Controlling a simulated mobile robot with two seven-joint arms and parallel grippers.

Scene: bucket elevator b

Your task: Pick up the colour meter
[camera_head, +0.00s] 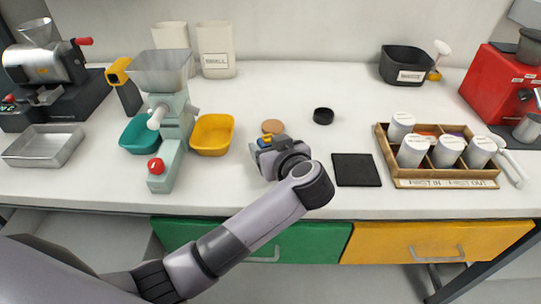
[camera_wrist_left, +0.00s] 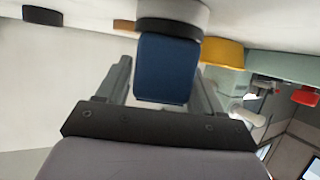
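The colour meter appears to be the blue block (camera_wrist_left: 168,68) with a pale, dark-rimmed round end (camera_wrist_left: 172,14) in the left wrist view. In the head view a small blue and yellow patch of it (camera_head: 264,141) shows at my left gripper (camera_head: 262,151), over the counter's front half. In the left wrist view the fingers of my left gripper (camera_wrist_left: 160,80) stand on either side of the block. They are apart, with a narrow gap on the left side; contact on the right is unclear. Most of the meter is hidden in the head view. My right gripper is out of view.
A brown disc (camera_head: 272,126) lies just behind the gripper, a yellow bowl (camera_head: 212,134) and a grinder (camera_head: 170,110) to its left. A black mat (camera_head: 356,170) and a wooden tray of canisters (camera_head: 440,172) are to its right. The back middle counter is mostly clear.

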